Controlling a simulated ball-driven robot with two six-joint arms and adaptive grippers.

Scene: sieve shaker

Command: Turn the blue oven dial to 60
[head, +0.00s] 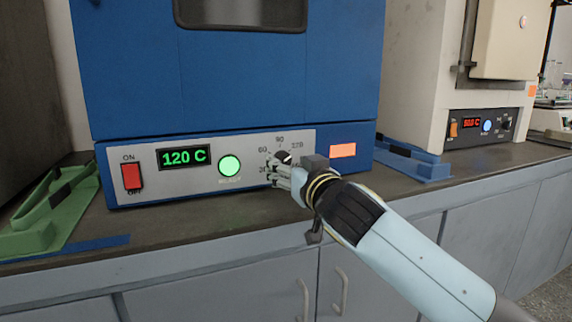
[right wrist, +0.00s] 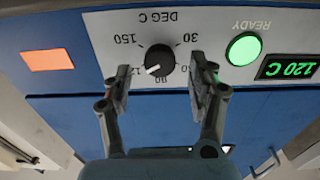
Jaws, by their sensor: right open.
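The blue oven (head: 225,85) stands on the bench with a grey control panel (head: 228,135) along its bottom. Its black dial (head: 283,156) is partly hidden by my right gripper in the head view. In the right wrist view, which is upside down, the dial (right wrist: 157,62) shows whole, its white pointer towards the partly hidden 120 mark. The green display (head: 184,157) reads 120 C. My right gripper (head: 283,172) is open at the panel; in the wrist view its fingers (right wrist: 160,76) stand on both sides of the dial, apparently apart from it. My left gripper is not in view.
A green tool (head: 50,208) lies left and a blue one (head: 412,160) right. A second, white appliance (head: 415,80) stands further right.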

